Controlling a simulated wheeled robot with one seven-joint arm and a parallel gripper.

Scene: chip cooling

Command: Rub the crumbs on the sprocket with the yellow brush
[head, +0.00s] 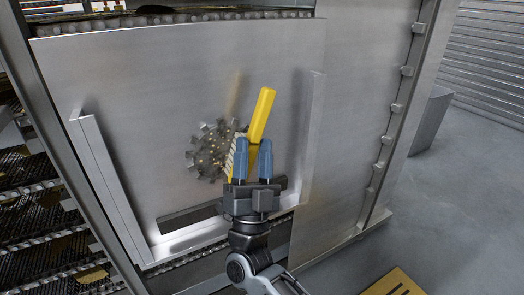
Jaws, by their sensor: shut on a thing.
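The yellow brush (262,115) is held in my gripper (252,150), whose blue fingers are shut on it. Its handle points up and slightly right, and its pale bristles (238,160) face left. The sprocket (206,153) is a grey toothed wheel on the metal panel, left of my gripper. Small tan crumbs (212,146) dot its face. The bristles overlap the sprocket's right side in the head view; I cannot tell whether they touch it. The brush and gripper hide part of that right edge.
The upright metal panel (150,75) is framed by raised rails at left (100,180) and right (312,140). A slot (188,217) and ledge lie below the sprocket. Conveyor racks (40,215) stand at left. Open floor (455,190) lies at right, with a yellow marked plate (394,284).

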